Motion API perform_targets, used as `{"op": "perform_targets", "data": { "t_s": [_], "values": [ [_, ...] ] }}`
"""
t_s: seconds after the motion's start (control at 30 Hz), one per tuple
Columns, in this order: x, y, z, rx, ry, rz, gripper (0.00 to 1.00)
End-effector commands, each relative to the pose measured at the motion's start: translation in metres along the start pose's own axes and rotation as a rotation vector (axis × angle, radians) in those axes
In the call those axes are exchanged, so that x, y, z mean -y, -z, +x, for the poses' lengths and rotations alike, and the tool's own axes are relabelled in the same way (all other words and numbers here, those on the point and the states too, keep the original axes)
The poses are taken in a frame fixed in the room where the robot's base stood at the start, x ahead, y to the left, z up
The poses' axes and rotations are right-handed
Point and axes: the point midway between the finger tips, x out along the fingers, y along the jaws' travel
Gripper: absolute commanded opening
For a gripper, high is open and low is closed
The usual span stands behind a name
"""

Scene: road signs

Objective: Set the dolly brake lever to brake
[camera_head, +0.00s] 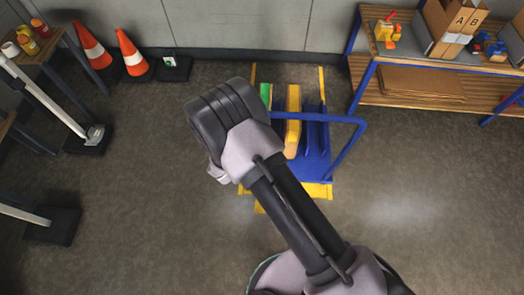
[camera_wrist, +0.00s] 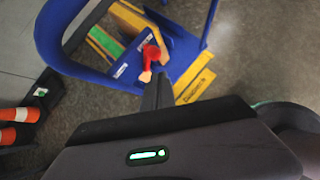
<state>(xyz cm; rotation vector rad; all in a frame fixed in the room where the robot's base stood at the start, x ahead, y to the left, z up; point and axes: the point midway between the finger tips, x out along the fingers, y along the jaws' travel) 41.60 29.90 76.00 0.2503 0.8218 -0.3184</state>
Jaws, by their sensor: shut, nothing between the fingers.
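The blue dolly (camera_head: 318,166) stands on the floor at the middle back, partly hidden by my arm, with its blue push handle (camera_head: 345,119) toward the right. In the wrist view, the dolly deck (camera_wrist: 184,48) shows the brake lever (camera_wrist: 151,53), which has a red knob and a pale orange lower part. Which setting the lever is at cannot be told. My gripper (camera_wrist: 158,82) is shut and empty, its dark fingertips close beside the lever's lower end. Whether they touch it is unclear. The fingers are hidden in the head view.
Yellow floor markings (camera_head: 323,80) surround the dolly. The blue handle tube (camera_wrist: 75,68) runs close to my gripper. Traffic cones (camera_head: 134,55) stand at the back left. A shelf (camera_head: 480,92) with boxes (camera_head: 450,25) stands at the right. The floor at lower right is clear.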

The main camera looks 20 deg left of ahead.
Motion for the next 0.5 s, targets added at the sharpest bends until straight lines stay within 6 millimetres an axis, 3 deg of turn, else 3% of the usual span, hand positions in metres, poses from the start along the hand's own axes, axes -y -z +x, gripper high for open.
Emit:
{"op": "perform_targets", "data": {
  "t_s": [0.03, 0.2, 0.5],
  "values": [
    [0.004, -0.007, -0.015, 0.0, -0.002, -0.001, 0.0],
    [0.018, -0.018, -0.048, 0.0, -0.002, 0.001, 0.0],
    [0.03, -0.025, -0.073, 0.0, -0.002, 0.001, 0.0]
  ]
}}
